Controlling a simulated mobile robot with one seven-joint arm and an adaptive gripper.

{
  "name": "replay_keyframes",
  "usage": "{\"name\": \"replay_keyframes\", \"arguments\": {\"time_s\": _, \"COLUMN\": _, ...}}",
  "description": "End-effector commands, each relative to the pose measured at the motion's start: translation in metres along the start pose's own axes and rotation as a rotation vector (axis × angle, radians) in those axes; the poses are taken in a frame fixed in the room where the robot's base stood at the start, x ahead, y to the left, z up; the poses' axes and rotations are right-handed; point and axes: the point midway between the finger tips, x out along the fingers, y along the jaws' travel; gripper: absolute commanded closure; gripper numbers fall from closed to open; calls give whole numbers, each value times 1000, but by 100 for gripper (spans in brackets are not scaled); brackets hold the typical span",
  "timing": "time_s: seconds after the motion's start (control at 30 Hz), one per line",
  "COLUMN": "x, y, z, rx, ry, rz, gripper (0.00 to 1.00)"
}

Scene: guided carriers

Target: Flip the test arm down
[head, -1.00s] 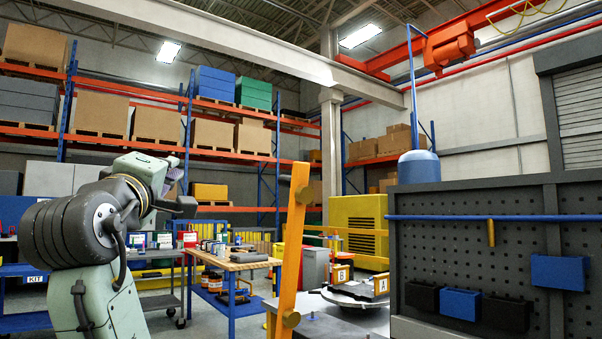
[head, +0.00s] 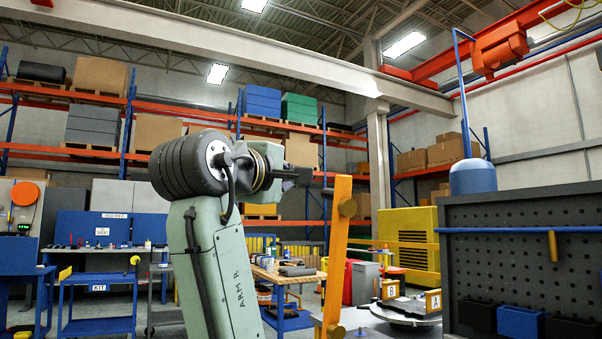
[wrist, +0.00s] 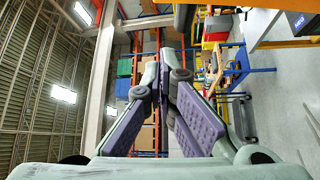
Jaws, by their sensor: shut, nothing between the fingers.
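The test arm looks to be the orange-yellow bar (head: 337,250) standing nearly upright in the head view, its top leaning slightly right. It has a round knob (head: 348,207) near the top and another low down. My gripper (head: 322,182) is just left of the bar's upper end in the head view; I cannot tell whether it touches the bar. In the wrist view my gripper (wrist: 165,78) has its two purple-padded fingers drawn together, with nothing held between them. The bar's lower end is cut off by the head view's bottom edge.
A round grey turntable (head: 408,310) with lettered yellow blocks stands right of the bar. A dark pegboard panel (head: 505,265) rises at the far right. A wooden-topped bench (head: 290,276) is behind my arm. A blue cart (head: 95,280) stands at the left.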

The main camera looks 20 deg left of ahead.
Motion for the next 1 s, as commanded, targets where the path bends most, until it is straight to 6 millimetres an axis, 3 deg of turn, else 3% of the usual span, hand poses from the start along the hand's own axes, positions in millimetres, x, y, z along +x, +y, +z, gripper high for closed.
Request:
{"name": "replay_keyframes", "arguments": {"time_s": 0.37, "x": 82, "y": 4, "z": -1, "rx": 0, "ry": 0, "rz": -4, "gripper": 100}}
{"name": "replay_keyframes", "arguments": {"time_s": 0.7, "x": 60, "y": 1, "z": 28, "rx": 2, "ry": 1, "rz": 0, "gripper": 100}}
{"name": "replay_keyframes", "arguments": {"time_s": 1.0, "x": 57, "y": 0, "z": 31, "rx": 1, "ry": 1, "rz": 0, "gripper": 100}}
